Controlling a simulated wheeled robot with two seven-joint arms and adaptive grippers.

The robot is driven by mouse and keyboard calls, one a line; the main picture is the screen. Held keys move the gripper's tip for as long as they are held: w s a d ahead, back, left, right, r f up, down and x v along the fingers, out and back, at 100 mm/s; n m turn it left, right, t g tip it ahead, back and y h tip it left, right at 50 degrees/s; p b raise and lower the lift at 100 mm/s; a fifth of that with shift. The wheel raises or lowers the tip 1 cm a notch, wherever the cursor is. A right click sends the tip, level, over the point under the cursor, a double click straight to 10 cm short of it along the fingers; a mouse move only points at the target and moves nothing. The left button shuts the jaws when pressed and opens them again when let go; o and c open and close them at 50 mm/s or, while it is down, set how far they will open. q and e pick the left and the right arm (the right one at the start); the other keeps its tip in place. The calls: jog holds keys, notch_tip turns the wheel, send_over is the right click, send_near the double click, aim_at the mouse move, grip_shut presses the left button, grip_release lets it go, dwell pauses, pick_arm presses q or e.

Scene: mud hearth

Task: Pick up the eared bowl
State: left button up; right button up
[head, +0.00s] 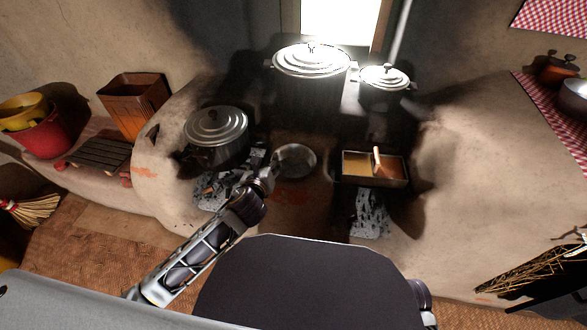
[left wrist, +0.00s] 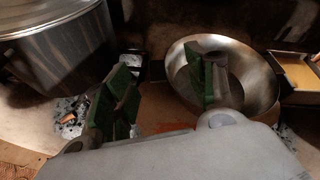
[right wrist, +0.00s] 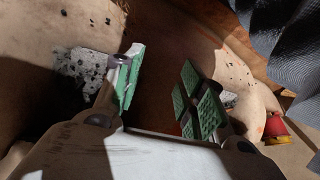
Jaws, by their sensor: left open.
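The eared bowl (head: 295,160) is a shallow round metal bowl on the hearth between the left pot and the rectangular pan. It shows larger in the left wrist view (left wrist: 255,75), with a dark ear (left wrist: 156,71) on its left side. My left gripper (head: 268,177) is at the bowl's left front edge. In the left wrist view its fingers (left wrist: 163,95) are apart: one overlaps the bowl's inside, the other is left of the rim, with the ear showing between them. Contact cannot be told. My right gripper (right wrist: 165,88) is open and empty, away from the bowl.
A lidded pot (head: 215,135) stands close left of the bowl. A rectangular pan (head: 372,168) with yellow and brown contents is close on its right. Two more lidded pots, one large (head: 311,62) and one small (head: 384,80), stand behind. Ash (head: 370,213) lies in front of the pan.

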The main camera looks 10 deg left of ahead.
aim_at(269, 160)
pick_arm(q)
jog(key=shift+w+f, duration=0.1)
jog(key=shift+w, duration=0.2)
pick_arm(e)
jog(key=shift+f, duration=0.2)
pick_arm(q)
jog(key=shift+w, duration=0.15)
jog(key=shift+w+f+b, duration=0.3)
jog(key=shift+w+b, duration=0.1)
jog(key=shift+w, duration=0.15)
jog(key=b+x, duration=0.1)
jog(key=x, duration=0.1)
jog(key=shift+w+f, duration=0.15)
jog(key=shift+w, duration=0.15)
jog(key=shift+w+a+f, duration=0.1)
jog(key=shift+w+f, duration=0.15)
jog(key=shift+w, duration=0.35)
pick_arm(e)
jog(key=shift+m+t+y, duration=0.3)
jog(key=shift+t+y, duration=0.1)
jog(key=shift+t, duration=0.1)
jog(key=shift+w+a+f, duration=0.1)
jog(key=shift+a+f, duration=0.15)
jog(key=shift+f, duration=0.9)
jog(key=shift+a+f, duration=0.2)
jog(key=shift+f, duration=0.95)
pick_arm(q)
grip_shut()
